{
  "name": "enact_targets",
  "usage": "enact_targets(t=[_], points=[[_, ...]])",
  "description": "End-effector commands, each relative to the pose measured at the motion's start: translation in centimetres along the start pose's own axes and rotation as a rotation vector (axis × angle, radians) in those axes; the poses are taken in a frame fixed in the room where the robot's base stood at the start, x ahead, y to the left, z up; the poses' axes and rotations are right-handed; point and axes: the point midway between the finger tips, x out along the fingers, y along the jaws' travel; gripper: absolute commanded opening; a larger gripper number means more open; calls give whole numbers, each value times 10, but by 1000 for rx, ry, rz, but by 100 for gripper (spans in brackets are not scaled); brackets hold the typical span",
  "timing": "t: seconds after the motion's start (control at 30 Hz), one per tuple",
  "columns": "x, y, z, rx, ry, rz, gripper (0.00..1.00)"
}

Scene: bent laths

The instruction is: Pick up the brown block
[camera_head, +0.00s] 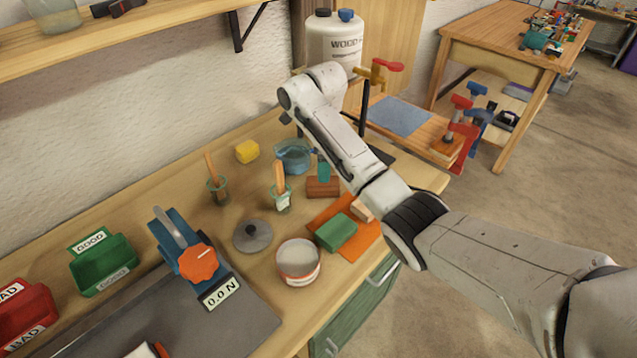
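The brown block (322,188) lies on the wooden workbench, right of the middle of the picture. A smaller teal block (323,171) shows directly above it in the picture; I cannot tell whether it rests on the brown block or stands behind it. My arm comes in from the lower right and passes just right of the brown block. Its wrist end is raised, up and left of the block. My gripper's fingers cannot be made out; they are hidden behind the wrist.
A glass jar (283,200) with a wooden stick stands just left of the block. An orange mat (362,241) with a green block (337,232) lies in front. A blue glass bowl (281,157), yellow block (247,151), round tin (299,270) and grey lid (253,240) are nearby.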

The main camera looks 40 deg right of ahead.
Motion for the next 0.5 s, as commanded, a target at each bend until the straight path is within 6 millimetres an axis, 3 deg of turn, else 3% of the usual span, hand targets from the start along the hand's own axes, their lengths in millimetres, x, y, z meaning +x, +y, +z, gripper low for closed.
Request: enact_targets(t=[0.1,0.37,0.5], points=[[17,0,0,0,1,1,94],[36,1,0,-1,1,0,94],[55,3,-1,0,2,2,94]])
